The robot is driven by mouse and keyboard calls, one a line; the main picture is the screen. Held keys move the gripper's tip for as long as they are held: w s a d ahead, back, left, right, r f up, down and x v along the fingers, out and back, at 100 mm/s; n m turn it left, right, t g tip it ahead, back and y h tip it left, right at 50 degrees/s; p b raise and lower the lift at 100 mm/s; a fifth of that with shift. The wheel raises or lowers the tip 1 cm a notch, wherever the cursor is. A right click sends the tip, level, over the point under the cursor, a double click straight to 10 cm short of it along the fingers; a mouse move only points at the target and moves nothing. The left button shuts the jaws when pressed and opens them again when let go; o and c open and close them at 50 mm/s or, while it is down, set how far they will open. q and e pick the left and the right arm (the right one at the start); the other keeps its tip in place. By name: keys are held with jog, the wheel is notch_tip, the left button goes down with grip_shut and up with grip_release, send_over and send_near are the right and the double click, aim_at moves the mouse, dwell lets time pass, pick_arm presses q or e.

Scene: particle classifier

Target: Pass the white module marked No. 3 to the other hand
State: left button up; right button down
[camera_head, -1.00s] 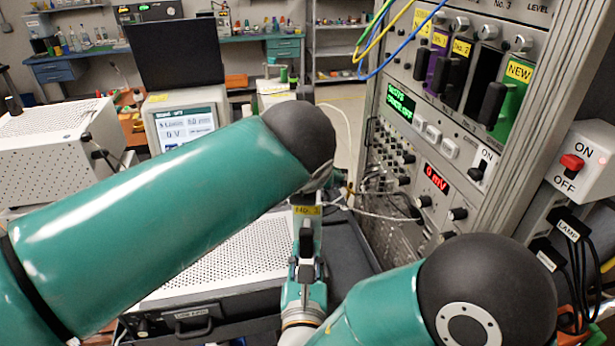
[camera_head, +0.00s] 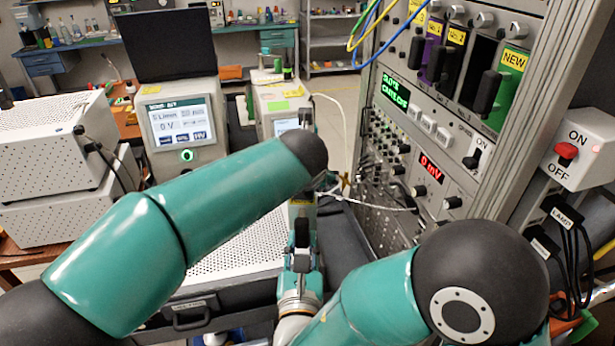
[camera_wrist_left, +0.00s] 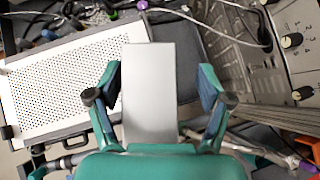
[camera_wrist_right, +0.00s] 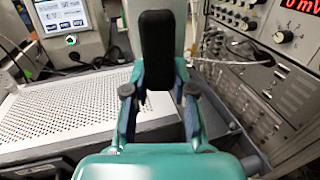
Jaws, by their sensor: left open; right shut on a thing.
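The white module (camera_head: 302,212) stands upright at the centre of the head view; its yellow label is partly hidden by my left arm. My right gripper (camera_head: 301,243) is shut on it from below. In the right wrist view its black handle (camera_wrist_right: 157,48) is between and beyond the fingers (camera_wrist_right: 159,92). In the left wrist view the module's plain pale side (camera_wrist_left: 148,90) lies between the spread fingers of my left gripper (camera_wrist_left: 157,92), with gaps on both sides, wider on the right. In the head view the left gripper is mostly hidden behind its own arm.
A grey rack (camera_head: 530,110) stands close on the right, with purple, black and green modules and a dark empty slot (camera_head: 479,70). A perforated white case (camera_head: 240,246) lies below. Loose white cables (camera_head: 375,205) hang near the grippers. A switch box (camera_head: 580,150) is at far right.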

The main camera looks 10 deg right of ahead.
jog(key=shift+r, duration=0.1)
pick_arm(q)
jog(key=shift+d, duration=0.1)
jog(key=c, duration=1.5)
pick_arm(e)
jog(key=shift+a, duration=0.1)
pick_arm(q)
grip_shut()
pick_arm(e)
jog(key=c, duration=1)
grip_release()
jog(key=shift+o, duration=0.7)
